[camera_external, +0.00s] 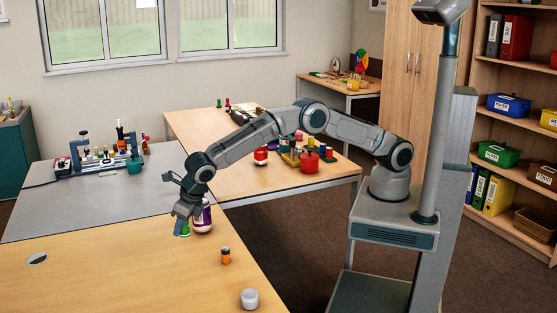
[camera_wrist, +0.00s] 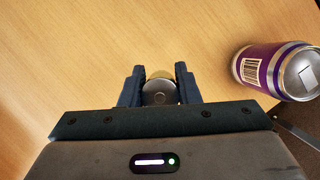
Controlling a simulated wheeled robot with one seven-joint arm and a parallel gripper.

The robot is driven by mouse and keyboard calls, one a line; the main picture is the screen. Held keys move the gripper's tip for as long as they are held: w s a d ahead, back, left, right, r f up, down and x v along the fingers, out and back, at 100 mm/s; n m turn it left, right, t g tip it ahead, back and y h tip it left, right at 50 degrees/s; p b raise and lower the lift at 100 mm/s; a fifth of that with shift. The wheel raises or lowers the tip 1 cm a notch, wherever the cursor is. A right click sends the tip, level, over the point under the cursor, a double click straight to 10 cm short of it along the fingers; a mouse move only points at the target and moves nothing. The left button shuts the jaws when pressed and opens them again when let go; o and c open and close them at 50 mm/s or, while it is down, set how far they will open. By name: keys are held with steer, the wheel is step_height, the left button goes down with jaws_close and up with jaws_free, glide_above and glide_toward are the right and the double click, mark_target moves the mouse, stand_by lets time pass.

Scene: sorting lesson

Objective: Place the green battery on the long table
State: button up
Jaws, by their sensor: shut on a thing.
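My gripper (camera_external: 184,222) is shut on the green battery (camera_external: 185,230), low over the wooden front table (camera_external: 130,270). In the wrist view, the battery (camera_wrist: 159,92) shows end-on as a round grey end between the two fingers of my gripper (camera_wrist: 158,88). I cannot tell whether its lower end touches the wood. The battery looks upright. Another wooden table (camera_external: 190,125) runs back towards the window, and a grey-topped table (camera_external: 60,213) lies at the left. The pictures do not say which of them is the long table.
A purple and white can (camera_external: 203,219) stands close right of my gripper; it also shows in the wrist view (camera_wrist: 275,70). An orange and black battery (camera_external: 226,256) and a white cup (camera_external: 249,298) stand nearer the front. The wood left of my gripper is mostly clear.

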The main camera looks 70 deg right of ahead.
step_height(320, 180, down, 7)
steer(key=shift+r+p, duration=0.15)
steer(key=shift+p, duration=0.15)
steer(key=shift+f, duration=0.2)
steer(key=o, duration=1)
steer(key=shift+o, duration=0.2)
steer(key=b+v, duration=0.1)
steer(key=v, duration=1.2)
steer(key=shift+s+r, duration=0.2)
steer(key=shift+r, duration=0.15)
